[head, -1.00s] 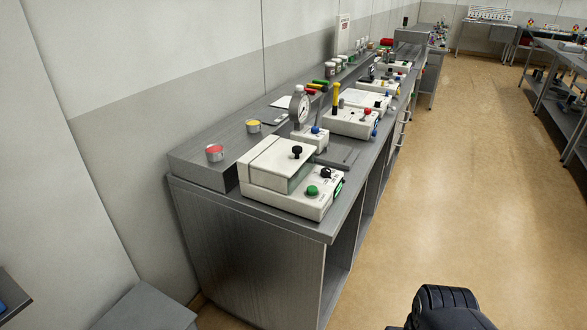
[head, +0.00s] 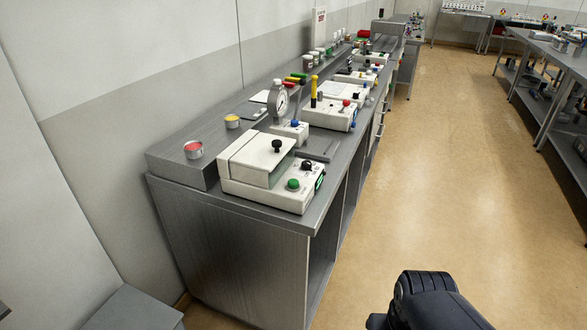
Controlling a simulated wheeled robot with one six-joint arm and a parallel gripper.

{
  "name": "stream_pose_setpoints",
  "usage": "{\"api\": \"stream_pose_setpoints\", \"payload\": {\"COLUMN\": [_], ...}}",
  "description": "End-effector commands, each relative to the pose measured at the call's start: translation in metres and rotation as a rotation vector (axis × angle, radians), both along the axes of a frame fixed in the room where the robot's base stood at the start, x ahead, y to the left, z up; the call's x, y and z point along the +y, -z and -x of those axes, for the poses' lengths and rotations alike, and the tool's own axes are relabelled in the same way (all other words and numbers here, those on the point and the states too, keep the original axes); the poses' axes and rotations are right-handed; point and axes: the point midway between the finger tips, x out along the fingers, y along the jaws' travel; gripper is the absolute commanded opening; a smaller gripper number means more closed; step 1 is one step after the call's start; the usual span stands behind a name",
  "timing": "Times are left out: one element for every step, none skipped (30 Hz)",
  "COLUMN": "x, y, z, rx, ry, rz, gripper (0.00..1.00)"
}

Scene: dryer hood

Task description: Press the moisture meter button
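A cream-white bench device (head: 262,185) sits at the near end of the steel counter. It has a lidded box with a black knob (head: 277,146), a round green button (head: 293,184), a black dial (head: 307,165) and a small green display (head: 319,182) on its right side. Its label is too small to read, so I cannot confirm it is the moisture meter. The green button is uncovered, with nothing touching it. My gripper's fingers are not in view. Only a black part of my arm shows at the bottom right, apart from the counter and over the floor.
The tan floor (head: 425,170) to the right is clear. Tables stand at far right.

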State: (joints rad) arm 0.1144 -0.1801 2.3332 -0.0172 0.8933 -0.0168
Motion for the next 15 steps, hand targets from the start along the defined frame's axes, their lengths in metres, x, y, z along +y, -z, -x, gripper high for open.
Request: {"api": "stream_pose_setpoints", "payload": {"x": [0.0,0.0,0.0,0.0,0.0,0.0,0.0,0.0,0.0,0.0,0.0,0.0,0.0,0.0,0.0], "y": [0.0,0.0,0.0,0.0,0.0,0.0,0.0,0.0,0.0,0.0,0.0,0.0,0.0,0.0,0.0], "z": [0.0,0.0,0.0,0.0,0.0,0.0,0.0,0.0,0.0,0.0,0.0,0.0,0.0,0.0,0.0], "rx": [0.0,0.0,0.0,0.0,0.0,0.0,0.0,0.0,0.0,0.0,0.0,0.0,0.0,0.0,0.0], "ry": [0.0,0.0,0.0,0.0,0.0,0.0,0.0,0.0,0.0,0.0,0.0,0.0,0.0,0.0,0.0], "rz": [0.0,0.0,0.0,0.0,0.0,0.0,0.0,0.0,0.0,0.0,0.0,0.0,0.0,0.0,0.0], "gripper": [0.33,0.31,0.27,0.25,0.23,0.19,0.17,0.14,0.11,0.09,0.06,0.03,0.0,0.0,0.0]}}
